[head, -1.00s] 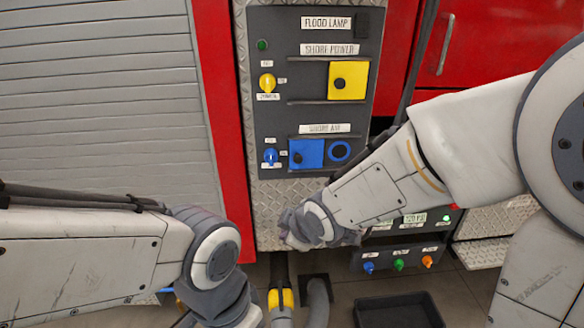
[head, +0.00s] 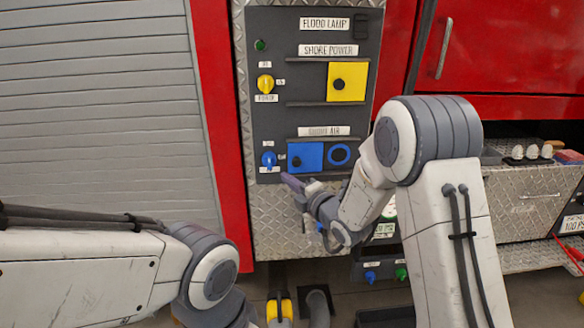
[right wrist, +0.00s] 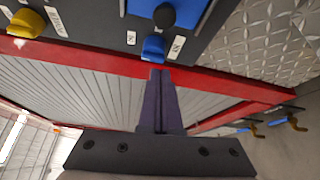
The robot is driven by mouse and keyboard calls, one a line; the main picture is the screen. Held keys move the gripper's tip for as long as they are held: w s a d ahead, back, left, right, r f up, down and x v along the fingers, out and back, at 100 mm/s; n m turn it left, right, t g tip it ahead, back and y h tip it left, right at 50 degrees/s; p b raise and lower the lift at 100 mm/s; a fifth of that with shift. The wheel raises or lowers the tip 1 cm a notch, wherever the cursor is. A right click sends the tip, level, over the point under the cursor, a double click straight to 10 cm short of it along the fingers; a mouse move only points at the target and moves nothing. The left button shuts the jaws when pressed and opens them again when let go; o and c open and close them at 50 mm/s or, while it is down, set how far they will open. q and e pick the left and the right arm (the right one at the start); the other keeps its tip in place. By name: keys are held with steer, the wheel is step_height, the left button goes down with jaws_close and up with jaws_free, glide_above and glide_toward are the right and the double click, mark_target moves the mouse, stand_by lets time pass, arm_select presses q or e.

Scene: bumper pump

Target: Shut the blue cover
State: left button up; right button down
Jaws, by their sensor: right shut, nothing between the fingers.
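The blue cover (head: 305,157) is a square plate with a black knob at its left side, on the dark panel in the SHORE AIR row. It stands to the left of a round blue-ringed port (head: 340,154), which is uncovered. My right gripper (head: 290,181) is shut and empty, just below the cover's lower left. In the right wrist view its fingers (right wrist: 157,90) point toward a blue switch knob (right wrist: 153,48), with the cover (right wrist: 183,12) and its black knob beyond. I cannot tell whether they touch anything. My left arm is at lower left; its gripper is not visible.
The blue switch knob (head: 268,159) is left of the cover. A yellow cover (head: 346,82) and a yellow switch (head: 265,84) sit above. Diamond plate (head: 275,222) lies below the panel. A grey shutter (head: 100,120) fills the left. Hoses are underneath.

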mark_target(292, 169)
steer(key=p+x, duration=0.1)
steer(key=x, duration=0.5)
arm_select(q)
step_height(292, 169, up, 3)
steer(key=shift+f+p, duration=0.2)
steer(key=shift+p, duration=0.4)
arm_select(e)
steer(key=d, duration=0.4)
steer(key=shift+w+d+r, duration=0.1)
steer(key=shift+r, duration=0.25)
arm_select(q)
steer(key=shift+f, duration=0.1)
